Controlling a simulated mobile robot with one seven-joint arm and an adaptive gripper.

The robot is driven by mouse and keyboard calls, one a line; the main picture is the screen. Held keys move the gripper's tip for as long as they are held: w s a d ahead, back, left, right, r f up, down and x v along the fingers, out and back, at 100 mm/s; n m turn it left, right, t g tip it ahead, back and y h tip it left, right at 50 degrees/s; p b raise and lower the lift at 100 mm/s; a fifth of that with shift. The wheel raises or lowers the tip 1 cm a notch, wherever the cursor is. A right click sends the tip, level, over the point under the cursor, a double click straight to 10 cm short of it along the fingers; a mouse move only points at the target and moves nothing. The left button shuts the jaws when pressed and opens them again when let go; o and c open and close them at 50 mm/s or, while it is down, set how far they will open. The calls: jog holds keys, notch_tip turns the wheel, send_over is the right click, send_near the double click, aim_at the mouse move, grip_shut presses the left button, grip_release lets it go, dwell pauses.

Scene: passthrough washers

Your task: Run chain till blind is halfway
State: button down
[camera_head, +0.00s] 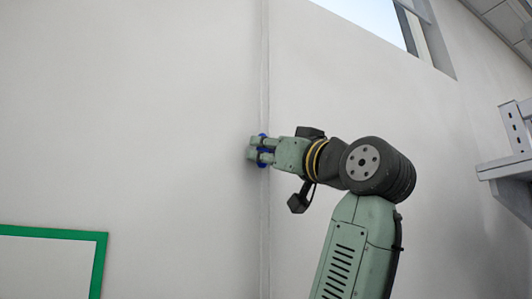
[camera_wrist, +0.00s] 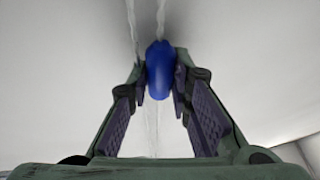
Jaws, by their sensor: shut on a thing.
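The chain (camera_head: 265,215) hangs as pale, see-through vertical strands along the wall. In the wrist view, two strands of the chain (camera_wrist: 161,18) run up from the fingertips, and a faint strand shows below. A blue oval piece (camera_wrist: 157,68) sits on the chain between the fingertips. My gripper (camera_head: 255,149) is at the chain, roughly mid-height in the head view. In the wrist view, my gripper (camera_wrist: 160,85) is shut on the blue piece. I cannot make out a blind in either view.
A window (camera_head: 370,18) is high at the upper right. A green frame (camera_head: 100,262) is on the wall at lower left. A grey metal rack (camera_head: 512,160) stands at the right edge. The wall (camera_head: 150,110) left of the chain is clear.

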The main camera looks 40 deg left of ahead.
jog(key=c, duration=1.4)
grip_release()
jog(key=shift+c, duration=0.2)
jog(key=shift+d, duration=0.15)
jog(key=v, duration=1.1)
jog(key=shift+d+f, duration=0.25)
jog(key=shift+d, duration=0.05)
jog(key=shift+s, duration=0.1)
